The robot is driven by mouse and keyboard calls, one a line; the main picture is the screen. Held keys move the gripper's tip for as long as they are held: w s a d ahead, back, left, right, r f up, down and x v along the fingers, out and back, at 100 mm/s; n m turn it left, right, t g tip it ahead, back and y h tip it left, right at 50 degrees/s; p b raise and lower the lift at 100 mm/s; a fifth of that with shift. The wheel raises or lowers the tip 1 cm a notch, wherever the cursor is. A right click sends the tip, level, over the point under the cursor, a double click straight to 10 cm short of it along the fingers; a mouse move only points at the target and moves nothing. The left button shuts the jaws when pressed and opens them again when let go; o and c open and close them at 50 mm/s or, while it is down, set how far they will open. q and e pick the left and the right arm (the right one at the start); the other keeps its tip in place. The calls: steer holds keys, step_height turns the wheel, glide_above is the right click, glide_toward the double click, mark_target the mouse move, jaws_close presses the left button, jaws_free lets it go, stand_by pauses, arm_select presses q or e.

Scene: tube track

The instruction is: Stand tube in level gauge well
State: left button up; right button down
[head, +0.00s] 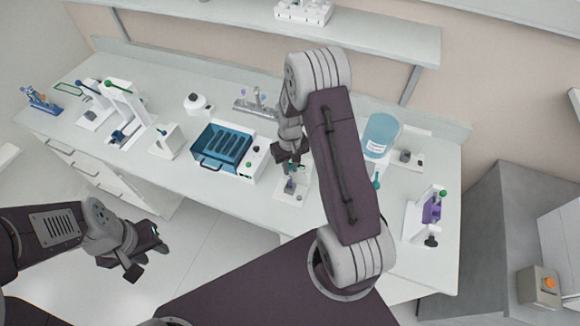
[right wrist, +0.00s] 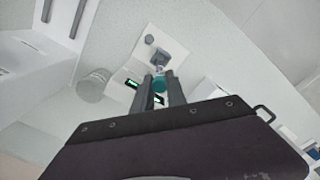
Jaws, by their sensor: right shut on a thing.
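My right gripper (head: 287,163) reaches down over the white level gauge (head: 293,190) at the bench's front edge. In the right wrist view its two fingers (right wrist: 160,88) are shut on the teal cap of a tube (right wrist: 159,83). The tube's clear body points toward the grey block (right wrist: 158,60) on the gauge plate. The wrist view cannot show whether its tip is inside the well or just above it. A green display (right wrist: 150,96) shows beside the fingers. My left gripper (head: 146,258) is open and empty, off the bench, at lower left.
A blue tray box (head: 222,150) stands left of the gauge. A large light-blue container (head: 380,134) stands behind right, and a white stand with a purple part (head: 431,208) is further right. Several lab stands fill the left bench.

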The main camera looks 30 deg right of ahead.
steer(key=shift+s+a, duration=0.15)
steer(key=shift+s, duration=0.1)
steer(key=shift+w, duration=0.1)
steer(key=shift+f, duration=0.4)
stand_by(0.3)
steer(key=shift+f+b, duration=0.4)
steer(key=shift+b, duration=0.15)
steer(key=shift+f, duration=0.25)
steer(key=shift+f+b, duration=0.4)
steer(key=shift+b, duration=0.05)
